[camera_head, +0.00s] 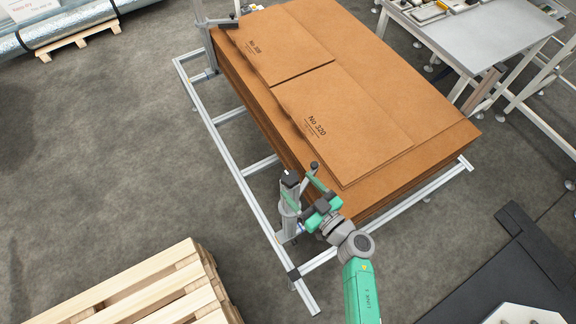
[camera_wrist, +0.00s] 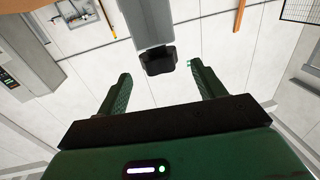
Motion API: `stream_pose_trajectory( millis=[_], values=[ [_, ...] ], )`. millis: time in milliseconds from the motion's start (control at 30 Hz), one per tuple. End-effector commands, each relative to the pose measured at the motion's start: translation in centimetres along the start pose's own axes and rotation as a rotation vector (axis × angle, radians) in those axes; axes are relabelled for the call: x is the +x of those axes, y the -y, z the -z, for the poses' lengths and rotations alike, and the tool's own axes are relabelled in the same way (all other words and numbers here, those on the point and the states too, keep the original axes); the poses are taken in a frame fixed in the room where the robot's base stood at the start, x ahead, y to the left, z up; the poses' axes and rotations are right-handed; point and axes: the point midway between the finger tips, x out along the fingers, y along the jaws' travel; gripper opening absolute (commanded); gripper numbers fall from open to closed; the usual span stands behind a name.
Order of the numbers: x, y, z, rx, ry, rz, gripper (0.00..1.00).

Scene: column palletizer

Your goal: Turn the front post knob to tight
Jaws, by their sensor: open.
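The front post (camera_head: 288,215) is a grey upright at the near corner of the metal frame. In the wrist view the post (camera_wrist: 151,22) comes down from the top edge, with a black knob (camera_wrist: 158,61) at its end. My gripper (camera_head: 301,188) is beside the top of this post. In the wrist view its two green fingers (camera_wrist: 164,76) are apart, one on each side of the knob's line, with a gap on both sides. The knob appears just beyond the fingertips. Its turn setting cannot be read.
A stack of brown cardboard sheets (camera_head: 350,125) lies right behind the post within the metal frame rails (camera_head: 236,165). A second post (camera_head: 203,35) stands at the far corner. A wooden pallet (camera_head: 150,290) is at lower left. Grey floor (camera_head: 100,150) on the left is clear.

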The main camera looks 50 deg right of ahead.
Motion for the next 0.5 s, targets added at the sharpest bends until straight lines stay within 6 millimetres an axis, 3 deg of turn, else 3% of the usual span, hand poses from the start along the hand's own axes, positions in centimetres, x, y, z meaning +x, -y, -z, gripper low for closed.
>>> stream_pose_trajectory(
  millis=[300,500],
  values=[
    [5.9,0.0,0.1,-0.003,-0.003,0.002,0.69],
    [7.0,0.0,0.2,-0.003,-0.002,0.001,0.69]
  ],
)
